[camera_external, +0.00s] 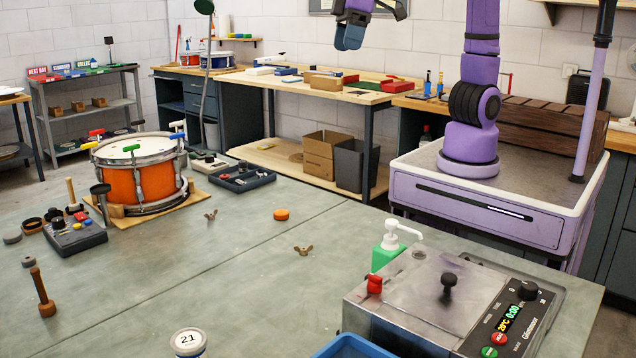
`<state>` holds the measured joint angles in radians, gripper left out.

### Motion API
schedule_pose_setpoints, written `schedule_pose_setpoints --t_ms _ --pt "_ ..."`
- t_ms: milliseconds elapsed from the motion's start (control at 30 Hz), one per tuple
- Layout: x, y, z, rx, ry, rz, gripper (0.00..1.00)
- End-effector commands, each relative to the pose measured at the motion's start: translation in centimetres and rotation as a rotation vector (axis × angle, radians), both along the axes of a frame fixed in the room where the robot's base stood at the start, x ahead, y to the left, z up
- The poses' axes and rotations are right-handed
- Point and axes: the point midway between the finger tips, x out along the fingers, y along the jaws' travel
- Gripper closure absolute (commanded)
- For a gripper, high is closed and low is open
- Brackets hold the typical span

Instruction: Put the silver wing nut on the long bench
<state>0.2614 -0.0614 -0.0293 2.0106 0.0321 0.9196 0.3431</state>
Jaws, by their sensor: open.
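Two small wing nuts lie on the grey-green table in front. The greyer one (210,216), which looks like the silver wing nut, lies just right of the orange drum. A browner, brass-looking wing nut (303,250) lies nearer the table's middle. The long bench (340,93) appears to be the wooden-topped one against the back wall, with a lower shelf. My gripper (348,44) hangs at the top edge of the picture with blue fingers pointing down, in front of the wall beyond the bench. It is open, far from both wing nuts, and partly cut off by the frame.
The orange drum (140,180), a black parts tray (241,177), an orange puck (281,214) and a steel ultrasonic cleaner (440,295) stand on the table. Boxes, a red tray (398,86) and blue items crowd parts of the long bench. The table's middle is mostly clear.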

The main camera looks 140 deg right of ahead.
Motion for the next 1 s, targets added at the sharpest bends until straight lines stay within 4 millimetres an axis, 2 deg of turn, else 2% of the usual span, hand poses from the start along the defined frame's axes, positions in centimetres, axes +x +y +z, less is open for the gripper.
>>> schedule_pose_setpoints --t_ms 33,100,267,400,600,800,1000 --pt "-1.8 1.5 0.7 -0.011 -0.015 0.043 0.24" --pt "-4.1 3.3 1.4 -0.026 -0.031 0.104 0.24" --pt "-9.5 6.9 1.9 -0.063 -0.068 0.241 0.24" --pt "-14.4 9.4 1.6 -0.098 -0.100 0.362 0.24" --pt "-20.5 11.8 0.0 -0.146 -0.143 0.515 0.24" --pt "-23.7 12.8 -1.4 -0.176 -0.166 0.602 0.24" --pt "-24.3 13.0 -1.8 -0.182 -0.169 0.620 0.24"
